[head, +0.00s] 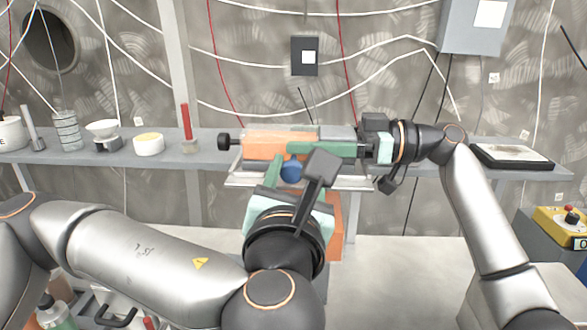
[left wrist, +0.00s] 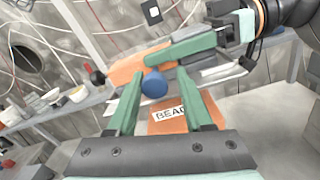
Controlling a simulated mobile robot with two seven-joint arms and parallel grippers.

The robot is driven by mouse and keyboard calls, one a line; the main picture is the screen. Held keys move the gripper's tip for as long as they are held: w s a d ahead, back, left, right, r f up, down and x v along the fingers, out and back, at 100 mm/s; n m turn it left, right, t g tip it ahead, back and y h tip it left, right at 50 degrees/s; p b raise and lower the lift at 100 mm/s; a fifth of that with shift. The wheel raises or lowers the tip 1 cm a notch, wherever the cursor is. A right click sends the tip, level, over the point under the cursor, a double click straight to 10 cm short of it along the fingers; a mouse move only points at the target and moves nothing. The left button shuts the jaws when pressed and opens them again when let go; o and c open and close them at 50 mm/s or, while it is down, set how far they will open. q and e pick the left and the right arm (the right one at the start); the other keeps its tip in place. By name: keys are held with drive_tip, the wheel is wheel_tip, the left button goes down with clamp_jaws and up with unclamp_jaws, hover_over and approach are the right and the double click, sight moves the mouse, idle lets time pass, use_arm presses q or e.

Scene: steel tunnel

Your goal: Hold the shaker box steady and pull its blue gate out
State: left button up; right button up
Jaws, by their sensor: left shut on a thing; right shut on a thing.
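The shaker box (head: 262,142) is an orange box lying lengthwise over the front of the shelf, with a black knob at its left end. It also shows in the left wrist view (left wrist: 127,69). My right gripper (head: 300,143) is shut on the box from the right; one green finger lies along its front and the other is mostly hidden behind it. The blue gate shows only as a round blue knob (head: 291,171) at the box's front, also in the left wrist view (left wrist: 154,84). My left gripper (left wrist: 158,77) is shut on this knob. Its wrist partly hides the knob in the head view.
An orange bin (left wrist: 178,122) with a partly hidden label stands below the box. The grey shelf (head: 215,165) holds a white bowl (head: 149,144), a funnel (head: 102,130), a red-handled tool (head: 187,122) and a tray (head: 510,155) at right.

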sight(294, 174)
use_arm(q)
drive_tip(key=o, duration=0.3)
drive_tip(key=shift+o, duration=0.2)
drive_tip(key=shift+a, duration=0.1)
drive_tip(key=shift+s+r, duration=0.15)
drive_tip(key=shift+s, duration=1.05)
drive_tip(key=s, duration=0.2)
drive_tip(key=shift+s, duration=1.55)
